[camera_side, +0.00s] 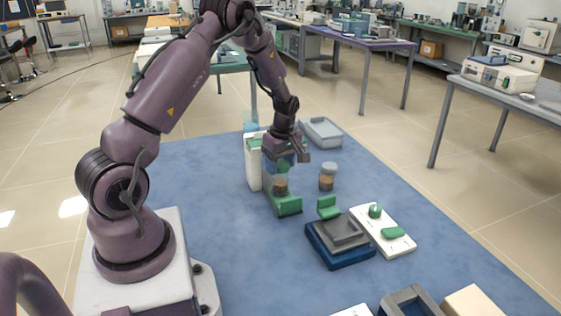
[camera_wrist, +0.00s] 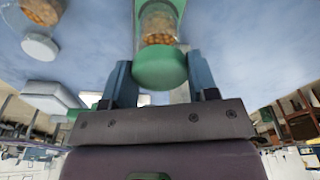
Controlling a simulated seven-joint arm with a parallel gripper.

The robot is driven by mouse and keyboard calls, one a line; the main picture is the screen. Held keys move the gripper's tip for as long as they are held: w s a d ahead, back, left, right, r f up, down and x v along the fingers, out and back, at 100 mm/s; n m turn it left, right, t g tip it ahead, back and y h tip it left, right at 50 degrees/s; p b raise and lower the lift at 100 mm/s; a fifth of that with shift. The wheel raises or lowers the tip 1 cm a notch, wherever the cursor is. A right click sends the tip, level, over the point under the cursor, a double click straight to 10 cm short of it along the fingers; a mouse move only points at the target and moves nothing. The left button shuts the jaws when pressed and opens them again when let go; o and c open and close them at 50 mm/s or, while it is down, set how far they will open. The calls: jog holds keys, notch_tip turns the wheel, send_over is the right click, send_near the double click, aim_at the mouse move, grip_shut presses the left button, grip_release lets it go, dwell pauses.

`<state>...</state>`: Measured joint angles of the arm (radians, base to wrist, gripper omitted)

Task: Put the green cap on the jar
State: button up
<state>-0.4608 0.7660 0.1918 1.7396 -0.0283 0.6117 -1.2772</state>
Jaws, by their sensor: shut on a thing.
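My gripper (camera_side: 287,160) is low over the blue mat, pointing down. Its two blue fingers (camera_wrist: 160,82) are closed on the sides of the green cap (camera_wrist: 160,68). The cap also shows in the side view, dark green between the fingers (camera_side: 284,165). The clear jar (camera_side: 280,186) with orange-brown contents stands upright below it on a green base (camera_side: 288,207). In the wrist view the jar (camera_wrist: 158,27) lies directly beyond the cap, roughly in line with it. The cap hides the jar's mouth, so I cannot tell whether they touch.
A second jar with a pale lid (camera_side: 328,168) stands just right. A white box (camera_side: 253,165) stands close left and a grey tray (camera_side: 322,132) lies behind. A green block (camera_side: 328,207), a blue-grey device (camera_side: 340,243) and a white panel (camera_side: 398,243) are at front right.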

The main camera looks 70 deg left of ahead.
aim_at(280, 163)
jog(key=shift+f, duration=0.15)
jog(key=shift+f, duration=0.65)
jog(key=o, duration=1.3)
jog(key=shift+r, duration=0.1)
jog(key=shift+r, duration=3.95)
